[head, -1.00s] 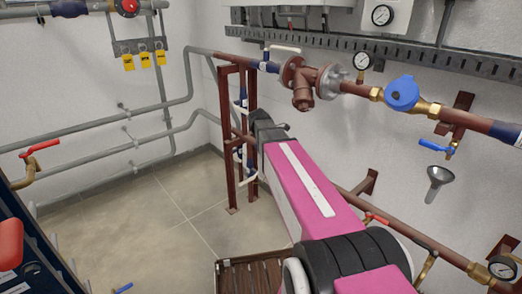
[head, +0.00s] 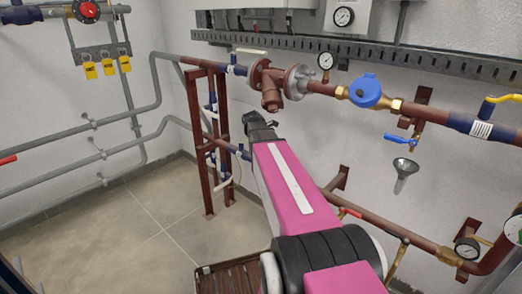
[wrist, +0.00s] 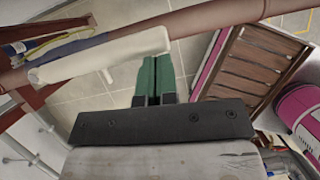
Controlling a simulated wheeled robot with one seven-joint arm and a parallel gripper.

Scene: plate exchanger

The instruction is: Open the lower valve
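In the wrist view a long cream lever handle (wrist: 105,57) lies along the red-brown lower pipe (wrist: 210,20), which has a blue section (wrist: 22,47) at the left. My gripper (wrist: 157,62) has green fingers close together with only a thin dark line between them. They look shut and empty, with their tips at the lower edge of the handle near its right end. I cannot tell whether they touch it. In the head view my gripper's dark end (head: 258,122) is in front of the lower pipe (head: 370,222), and my arm hides that part of the pipe.
A red-brown stand (head: 205,150) is left of my gripper. Above runs the upper pipe (head: 320,88) with a blue meter (head: 367,90) and a pale lever (head: 250,51). A slatted wooden crate (head: 230,275) is on the floor. Tiled floor (head: 130,225) is clear at left.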

